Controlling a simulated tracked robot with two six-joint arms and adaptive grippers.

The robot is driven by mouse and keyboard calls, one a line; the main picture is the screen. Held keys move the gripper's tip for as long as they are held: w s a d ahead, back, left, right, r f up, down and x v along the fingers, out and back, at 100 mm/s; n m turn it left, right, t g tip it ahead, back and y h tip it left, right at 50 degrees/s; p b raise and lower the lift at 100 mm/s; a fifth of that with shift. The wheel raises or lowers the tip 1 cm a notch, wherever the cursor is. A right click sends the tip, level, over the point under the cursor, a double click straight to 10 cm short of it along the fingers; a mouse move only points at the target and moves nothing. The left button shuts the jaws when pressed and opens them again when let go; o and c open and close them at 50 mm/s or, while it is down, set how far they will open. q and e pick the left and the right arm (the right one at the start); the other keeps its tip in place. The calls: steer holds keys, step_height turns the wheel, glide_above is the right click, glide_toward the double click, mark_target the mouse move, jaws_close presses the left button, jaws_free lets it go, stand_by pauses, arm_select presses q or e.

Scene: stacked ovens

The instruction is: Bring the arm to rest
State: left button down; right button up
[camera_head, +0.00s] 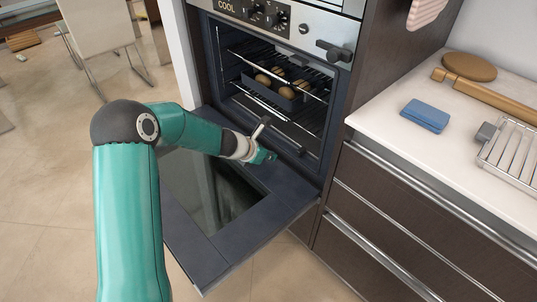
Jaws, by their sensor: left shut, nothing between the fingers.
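My left arm comes in from the lower left and reaches over the lowered oven door (235,240). My left gripper (270,157) is shut and empty, just in front of the oven opening and above the door's inner side. The oven (212,60) stands open, with its door folded down. Inside, a dark tray (287,99) with several round brown items sits on a wire rack. My right gripper is not in view.
A chair (97,30) stands at the back left; open floor lies left.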

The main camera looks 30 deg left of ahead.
arm_select(q)
steer(key=shift+s+a+r, duration=0.1)
steer(key=shift+s+r, duration=0.25)
steer(key=shift+r, duration=0.05)
